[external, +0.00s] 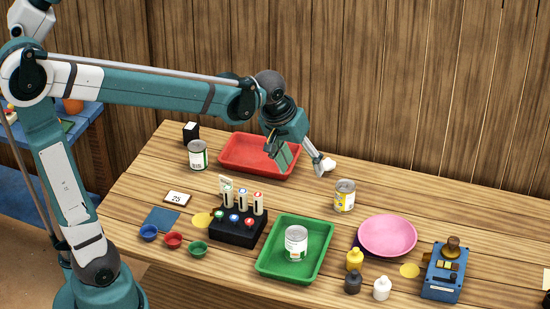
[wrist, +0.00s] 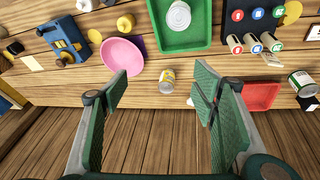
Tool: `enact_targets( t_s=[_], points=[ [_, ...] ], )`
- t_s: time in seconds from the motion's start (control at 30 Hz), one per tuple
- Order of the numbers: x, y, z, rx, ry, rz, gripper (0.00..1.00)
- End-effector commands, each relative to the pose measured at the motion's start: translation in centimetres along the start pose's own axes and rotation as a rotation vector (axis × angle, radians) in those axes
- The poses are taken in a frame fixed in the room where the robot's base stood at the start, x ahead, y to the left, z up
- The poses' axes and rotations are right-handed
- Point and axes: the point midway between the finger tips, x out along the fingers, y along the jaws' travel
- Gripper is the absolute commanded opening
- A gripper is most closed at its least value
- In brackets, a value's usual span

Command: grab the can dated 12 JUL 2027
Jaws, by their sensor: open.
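Three cans stand on the wooden table. A can with a yellow and white label (external: 344,195) is right of the middle; it shows between my fingers in the wrist view (wrist: 167,81), below and apart from them. A white-labelled can (external: 296,242) stands in the green tray (external: 265,268); the wrist view shows mostly its top (wrist: 179,15). A green-and-white can (external: 197,154) stands left of the red tray, and at the right edge of the wrist view (wrist: 302,82). I cannot read a date on any can. My gripper (external: 300,160) is open and empty above the back of the table.
A pink plate (external: 387,236), small bottles (external: 354,259) and a blue device (external: 443,270) are at the right. A black rack (external: 238,231) and small bowls (external: 172,240) are at the left. A wooden wall stands behind.

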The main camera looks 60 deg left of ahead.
Motion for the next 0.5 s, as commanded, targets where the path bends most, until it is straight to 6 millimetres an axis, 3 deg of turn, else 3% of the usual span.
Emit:
enact_targets(
  t_s=[0.5],
  points=[
    [6.4, 0.8, -6.7, -0.197, -0.073, -0.059, 0.58]
  ],
)
